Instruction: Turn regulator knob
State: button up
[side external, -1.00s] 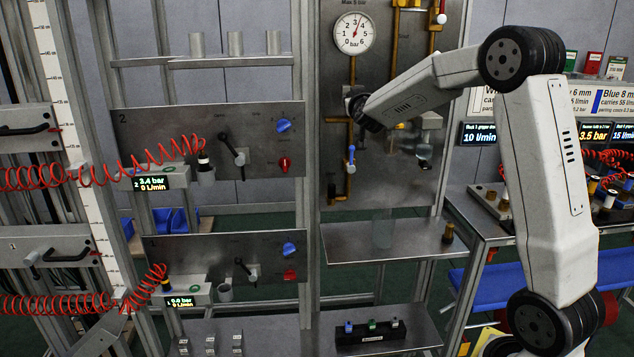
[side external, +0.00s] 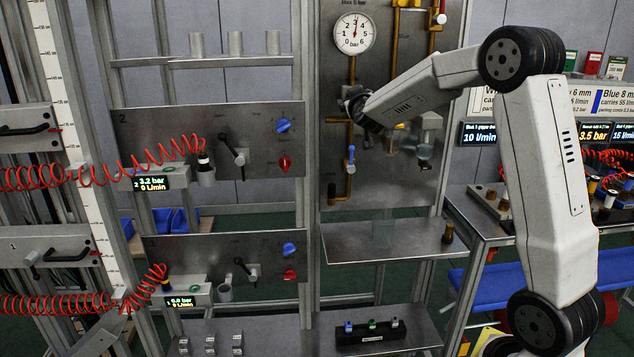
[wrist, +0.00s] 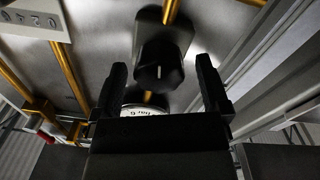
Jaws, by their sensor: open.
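The regulator knob (wrist: 160,74) is black with a white mark and shows in the wrist view on a dark mount against the metal panel. My gripper (wrist: 161,66) is open, with one finger on each side of the knob. A gap shows between each finger and the knob, so I see no contact. In the side external view my gripper (side external: 358,105) is at the panel below the round pressure gauge (side external: 354,33). The knob is not clearly visible there, with my wrist around that spot. The gauge needle points nearly straight up, near 3.
Brass pipes (wrist: 69,64) run along the panel beside my gripper. A blue-handled valve (side external: 350,158) sits below my wrist. A metal shelf (side external: 400,238) lies lower down. The upper left station's display (side external: 151,183) reads 3.2 bar and 0 L/min.

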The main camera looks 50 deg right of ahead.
jog(key=shift+a, duration=0.1)
jog(key=v, duration=0.7)
jog(key=shift+s+a, duration=0.25)
jog(key=shift+a, duration=0.1)
dwell(0.4)
jog(key=s+a+f+n+g+y, duration=0.2)
jog(key=s+a+f+n+y, duration=0.15)
jog(key=a+f+y, duration=1.05)
jog(key=s+a+f+n+g+h, duration=0.1)
jog(key=s+a+f+g, duration=0.7)
jog(key=s+a+f, duration=0.4)
jog(key=s, duration=0.3)
jog(key=shift+f+n, duration=0.35)
jog(key=shift+f, duration=0.05)
dwell(2.6)
